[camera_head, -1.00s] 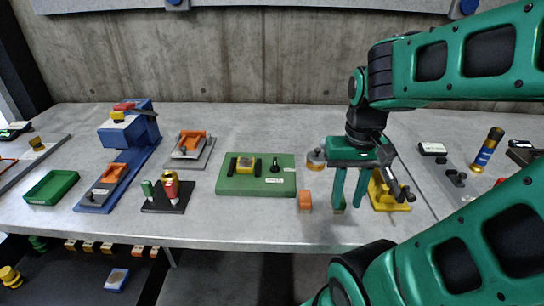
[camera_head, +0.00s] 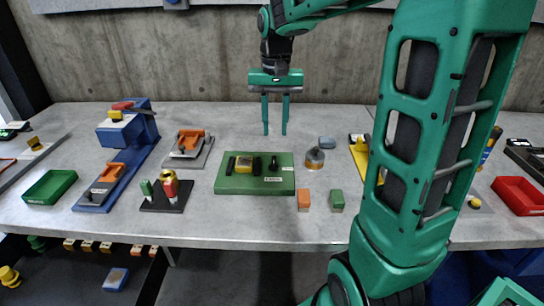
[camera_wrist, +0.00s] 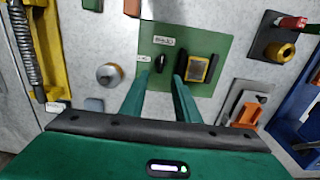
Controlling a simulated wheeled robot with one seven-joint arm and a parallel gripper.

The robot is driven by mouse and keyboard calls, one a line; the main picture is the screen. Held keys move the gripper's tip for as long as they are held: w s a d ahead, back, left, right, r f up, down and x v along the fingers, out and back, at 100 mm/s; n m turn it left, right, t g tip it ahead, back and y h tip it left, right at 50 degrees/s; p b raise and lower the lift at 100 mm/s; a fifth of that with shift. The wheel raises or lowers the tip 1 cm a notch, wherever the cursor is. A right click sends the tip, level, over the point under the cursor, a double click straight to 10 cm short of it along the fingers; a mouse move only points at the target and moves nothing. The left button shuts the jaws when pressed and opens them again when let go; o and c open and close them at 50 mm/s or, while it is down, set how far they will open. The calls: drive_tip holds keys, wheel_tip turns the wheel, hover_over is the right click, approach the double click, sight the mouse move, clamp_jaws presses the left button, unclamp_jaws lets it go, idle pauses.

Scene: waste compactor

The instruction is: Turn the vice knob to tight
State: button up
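The vice is a green board (camera_head: 225,186) with a yellow block (camera_head: 244,163) between dark jaws. A small black knob (camera_head: 273,165) stands on the board right of the block. In the wrist view the knob (camera_wrist: 160,63) lies just beyond my fingertips, between two small white labels I cannot read; the yellow block (camera_wrist: 197,68) is right of it. My gripper (camera_head: 275,132) points down with its fingers apart and empty. It appears above the board's far side in the head view, clear of the knob. The fingers also show in the wrist view (camera_wrist: 162,82).
Right of the board are a round metal-topped part (camera_head: 314,158), an orange block (camera_head: 303,200) and a green block (camera_head: 337,200). A black stand (camera_head: 158,204) with cylinders is at left. My arm hides part of the table's right side. The table's near edge is fairly clear.

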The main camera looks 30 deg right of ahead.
sight(274, 159)
wheel_tip(274, 159, down, 11)
drive_tip(key=shift+w+r, duration=0.1)
idle(0.5)
clamp_jaws()
